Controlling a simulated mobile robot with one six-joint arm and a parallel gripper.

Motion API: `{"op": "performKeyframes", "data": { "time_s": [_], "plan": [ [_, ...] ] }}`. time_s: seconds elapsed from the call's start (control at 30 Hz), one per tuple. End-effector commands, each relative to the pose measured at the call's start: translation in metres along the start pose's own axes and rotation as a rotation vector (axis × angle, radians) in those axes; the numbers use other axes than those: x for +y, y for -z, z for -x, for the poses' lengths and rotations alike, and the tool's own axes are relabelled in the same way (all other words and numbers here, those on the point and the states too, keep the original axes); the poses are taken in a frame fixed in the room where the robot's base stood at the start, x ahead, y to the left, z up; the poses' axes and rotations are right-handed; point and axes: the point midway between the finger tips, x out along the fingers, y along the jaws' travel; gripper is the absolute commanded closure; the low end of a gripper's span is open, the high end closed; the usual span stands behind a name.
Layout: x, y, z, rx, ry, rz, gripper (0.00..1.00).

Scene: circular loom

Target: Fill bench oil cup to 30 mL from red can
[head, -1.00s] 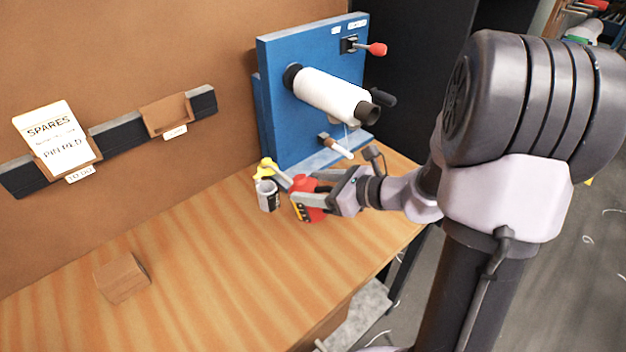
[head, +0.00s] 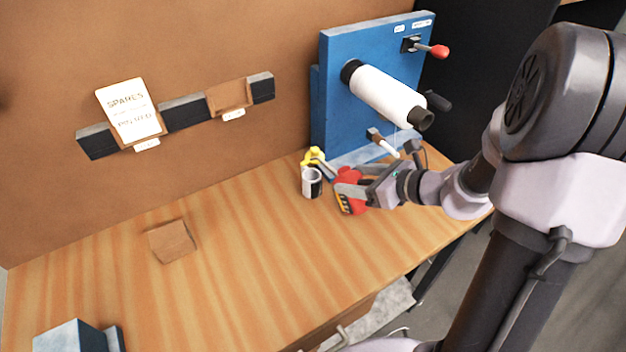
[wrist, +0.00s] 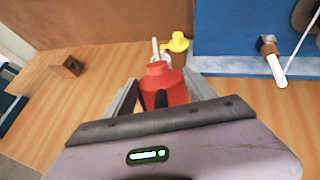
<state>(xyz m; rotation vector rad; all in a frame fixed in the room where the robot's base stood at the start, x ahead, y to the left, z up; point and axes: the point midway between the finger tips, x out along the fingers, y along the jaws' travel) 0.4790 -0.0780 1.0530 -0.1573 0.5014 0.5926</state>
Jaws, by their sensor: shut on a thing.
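The red can (head: 348,203) is held by my gripper (head: 354,181), which is shut on it, just above or at the bench top. In the wrist view the red can (wrist: 160,82) sits between the fingers (wrist: 163,93). A thin grey spout reaches left from the can toward the top of a small white and dark cup (head: 312,184). I cannot tell whether oil flows, nor the cup's level. The cup stands on the bench just left of the can. A yellow-topped container (head: 312,156) stands behind the cup; its yellow top shows in the wrist view (wrist: 177,42).
The blue loom panel (head: 340,95) with a white spool (head: 386,95) rises behind the can. A brown block (head: 171,241) lies left on the bench (head: 240,270). A blue box (head: 70,337) is at the lower left. The bench between is clear.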

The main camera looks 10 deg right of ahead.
Motion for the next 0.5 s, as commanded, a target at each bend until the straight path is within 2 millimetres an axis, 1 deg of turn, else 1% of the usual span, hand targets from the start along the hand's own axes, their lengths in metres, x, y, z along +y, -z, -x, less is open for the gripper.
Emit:
{"op": "performKeyframes", "data": {
  "time_s": [0.03, 0.5],
  "plan": [
    [0.0, -0.0037, 0.0014, 0.005, 0.0, 0.0, 1.0],
    [-0.0003, -0.0123, 0.0032, 0.065, 0.001, 0.0, 1.0]
  ]
}}
